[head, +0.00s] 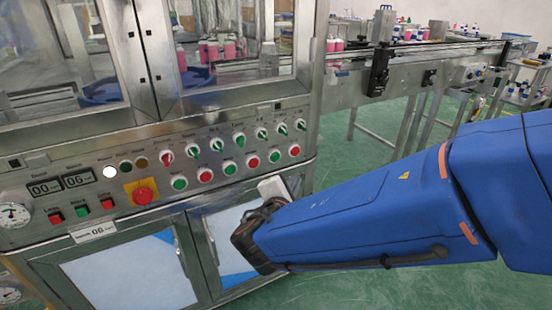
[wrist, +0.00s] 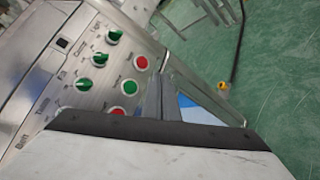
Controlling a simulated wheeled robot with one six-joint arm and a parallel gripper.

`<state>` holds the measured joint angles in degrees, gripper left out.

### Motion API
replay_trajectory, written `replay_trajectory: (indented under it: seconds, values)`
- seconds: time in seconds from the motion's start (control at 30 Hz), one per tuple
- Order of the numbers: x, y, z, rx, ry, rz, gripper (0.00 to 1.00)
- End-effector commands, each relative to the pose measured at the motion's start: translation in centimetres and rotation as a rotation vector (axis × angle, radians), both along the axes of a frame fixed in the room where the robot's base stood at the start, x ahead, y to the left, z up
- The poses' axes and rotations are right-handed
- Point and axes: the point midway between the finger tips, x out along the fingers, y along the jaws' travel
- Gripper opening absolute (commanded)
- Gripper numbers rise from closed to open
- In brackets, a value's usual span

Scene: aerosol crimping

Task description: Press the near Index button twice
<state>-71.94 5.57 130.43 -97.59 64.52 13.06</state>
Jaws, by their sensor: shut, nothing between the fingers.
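The control panel (head: 150,170) has a lower row of round push buttons, alternating green and red. The Index label cannot be read, so I cannot tell which button it names. At the row's right end are a red button (head: 294,150), a green button (head: 274,157) and another red button (head: 253,162). In the wrist view these are the red button (wrist: 142,62), green button (wrist: 129,87) and red button (wrist: 118,110). My gripper (wrist: 156,86) is shut and empty, its tips just right of these buttons. Contact cannot be told. In the head view my arm partly hides it.
Above the buttons is a row of selector switches (head: 217,144). A red emergency stop (head: 143,192) on a yellow plate sits further left. Cabinet doors (head: 130,270) lie below the panel. A conveyor (head: 420,65) with bottles runs off to the right. Green floor is open beside the machine.

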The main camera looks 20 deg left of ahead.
Motion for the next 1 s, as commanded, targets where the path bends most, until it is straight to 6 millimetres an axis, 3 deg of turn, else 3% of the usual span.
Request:
replay_trajectory:
  seconds: [0.6,1.0]
  values:
    - [4.4,5.2,0.0,0.0,0.0,0.0,0.0]
    - [5.3,6.1,0.0,0.0,-0.001,-0.001,0.0]
